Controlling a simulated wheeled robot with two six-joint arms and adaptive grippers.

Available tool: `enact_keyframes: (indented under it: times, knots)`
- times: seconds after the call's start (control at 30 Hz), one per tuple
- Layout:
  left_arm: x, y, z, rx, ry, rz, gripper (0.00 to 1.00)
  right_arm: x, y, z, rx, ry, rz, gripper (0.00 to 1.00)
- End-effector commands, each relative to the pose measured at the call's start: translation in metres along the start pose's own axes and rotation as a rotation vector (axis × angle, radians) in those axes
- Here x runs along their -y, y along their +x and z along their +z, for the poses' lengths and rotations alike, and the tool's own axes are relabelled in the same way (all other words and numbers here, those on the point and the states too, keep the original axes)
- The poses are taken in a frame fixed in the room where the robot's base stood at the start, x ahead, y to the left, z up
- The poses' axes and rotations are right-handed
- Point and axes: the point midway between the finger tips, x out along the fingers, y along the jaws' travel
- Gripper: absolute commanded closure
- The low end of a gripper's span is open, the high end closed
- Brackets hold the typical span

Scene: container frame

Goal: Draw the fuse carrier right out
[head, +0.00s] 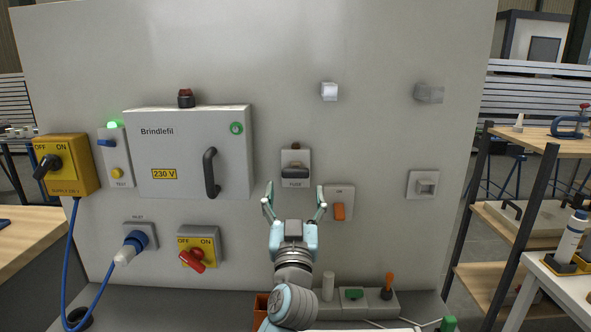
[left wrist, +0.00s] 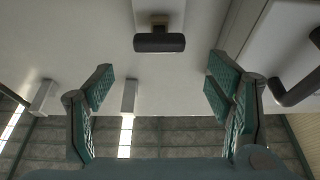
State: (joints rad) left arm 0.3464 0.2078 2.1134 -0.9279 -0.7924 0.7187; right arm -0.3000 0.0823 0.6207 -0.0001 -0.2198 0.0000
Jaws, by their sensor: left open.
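The fuse carrier (head: 295,171) is a dark horizontal grip on a pale plate marked FUSE, on the upright grey panel. It sits in its holder, and in the left wrist view the dark grip (left wrist: 159,43) stands out from the panel. My left gripper (head: 294,194) is open and empty, just below the carrier in the head view. In the left wrist view its fingers (left wrist: 160,78) are spread wide, with the grip centred between and beyond them, apart from both. My right gripper is not in view.
A grey cabinet marked Brindlefil (head: 190,130) with a dark handle (head: 211,172) is left of the carrier. An orange rocker switch (head: 340,211) is close at lower right. A yellow supply switch (head: 66,165) is far left. A shelf (head: 540,140) stands right of the panel.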

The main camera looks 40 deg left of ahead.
Motion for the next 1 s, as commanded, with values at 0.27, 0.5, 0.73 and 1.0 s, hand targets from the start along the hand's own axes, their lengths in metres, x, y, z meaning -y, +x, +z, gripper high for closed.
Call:
enact_keyframes:
  times: [0.27, 0.5, 0.73, 1.0]
  knots:
    - [0.0, 0.067, -0.001, 0.003, 0.002, 0.001, 0.27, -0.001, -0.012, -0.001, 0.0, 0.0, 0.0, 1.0]
    - [0.0, 0.081, 0.001, 0.004, 0.0, 0.002, 0.27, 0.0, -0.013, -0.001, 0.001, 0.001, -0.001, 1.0]
    - [0.0, 0.08, 0.002, 0.005, 0.001, 0.002, 0.38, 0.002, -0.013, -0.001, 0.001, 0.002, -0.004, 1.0]
    - [-0.001, 0.08, 0.002, 0.005, 0.001, 0.003, 0.81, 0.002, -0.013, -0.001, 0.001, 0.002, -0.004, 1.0]
